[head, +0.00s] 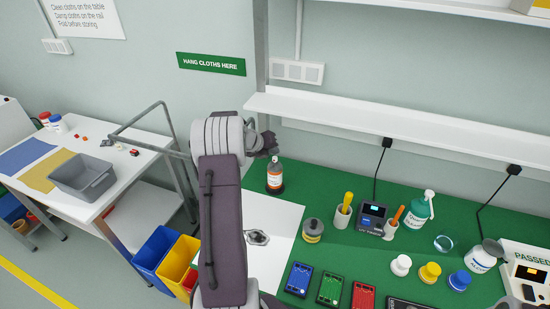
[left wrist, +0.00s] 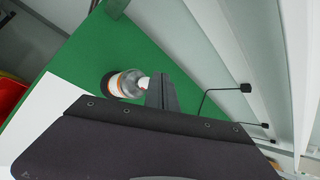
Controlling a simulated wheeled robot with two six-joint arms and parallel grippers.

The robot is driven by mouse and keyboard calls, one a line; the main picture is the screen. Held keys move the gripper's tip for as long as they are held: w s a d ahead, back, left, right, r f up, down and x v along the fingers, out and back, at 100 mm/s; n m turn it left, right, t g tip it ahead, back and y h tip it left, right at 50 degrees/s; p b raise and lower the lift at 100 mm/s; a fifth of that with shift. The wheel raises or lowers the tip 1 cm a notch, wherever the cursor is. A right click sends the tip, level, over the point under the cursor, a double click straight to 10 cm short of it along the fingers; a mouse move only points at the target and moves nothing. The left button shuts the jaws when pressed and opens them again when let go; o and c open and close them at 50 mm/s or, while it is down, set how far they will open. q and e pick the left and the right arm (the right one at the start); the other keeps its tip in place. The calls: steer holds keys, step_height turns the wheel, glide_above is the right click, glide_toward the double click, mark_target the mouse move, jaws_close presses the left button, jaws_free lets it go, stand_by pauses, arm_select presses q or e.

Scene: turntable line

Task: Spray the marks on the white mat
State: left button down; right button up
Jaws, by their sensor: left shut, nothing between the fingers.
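A bottle (head: 275,175) with orange contents, a pale label and a dark base stands upright on the green bench mat. It also shows in the left wrist view (left wrist: 122,84), its white top towards my fingers. My left gripper (head: 270,145) is shut and empty at the bottle's top; I cannot tell whether it touches it. The white mat (head: 283,218) lies in front of the bottle, partly hidden by my left arm. A grey shape (head: 257,237) with a rounded centre is on it; I cannot tell whether it is a mark. My right gripper is not in view.
Coloured boxes (head: 328,289) line the front. A white shelf (head: 400,128) overhangs the back. Blue and yellow bins (head: 155,250) stand left.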

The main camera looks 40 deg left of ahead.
arm_select(q)
steer(key=shift+f, duration=0.45)
steer(key=shift+f+b, duration=0.25)
steer(key=shift+b, duration=0.1)
steer(key=shift+r, duration=0.1)
steer(key=shift+r+p, duration=0.6)
steer(key=shift+p, duration=0.3)
step_height(320, 180, up, 6)
steer(key=p, duration=0.6)
steer(key=shift+p, duration=0.35)
stand_by(1.8)
